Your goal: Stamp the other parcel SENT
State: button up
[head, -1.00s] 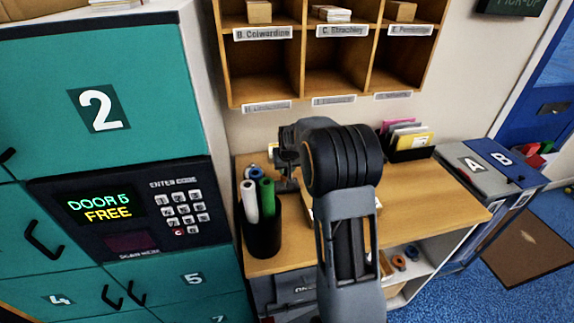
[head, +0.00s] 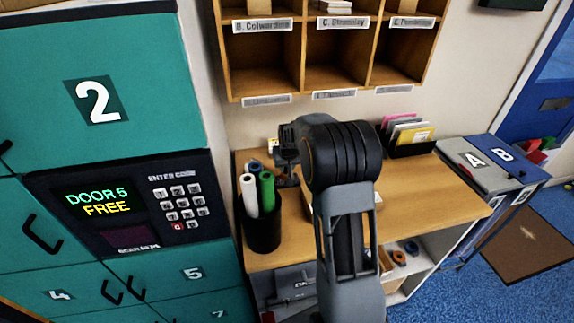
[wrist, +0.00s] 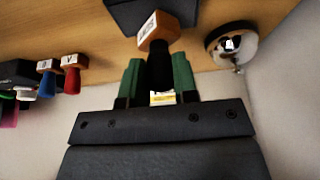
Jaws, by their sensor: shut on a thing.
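My gripper (wrist: 158,82) shows in the wrist view with its two green-padded fingers shut on a stamp (wrist: 160,30). The stamp has a dark handle between the fingers and a wooden block with a white label, too small to read. The block is close to a dark flat object (wrist: 130,12); I cannot tell whether they touch. In the head view my gripper (head: 286,160) is over the left back of the wooden desk, mostly hidden by my wrist. A pale box-like thing (head: 307,196) on the desk is mostly hidden behind my arm; I cannot tell whether it is a parcel.
A silver bell (wrist: 230,45) stands near the stamp, and stamps with blue and red handles (wrist: 70,78) are at the left. A black cup of rolled tubes (head: 262,228) stands on the desk's left. The desk (head: 430,200) is clear at right, below an envelope holder (head: 410,145).

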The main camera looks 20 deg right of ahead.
jog(key=shift+f+b, duration=0.5)
jog(key=shift+f, duration=0.05)
dwell(1.6)
jog(key=shift+r, duration=0.1)
jog(key=shift+r+p, duration=2.15)
jog(key=shift+r, duration=1.35)
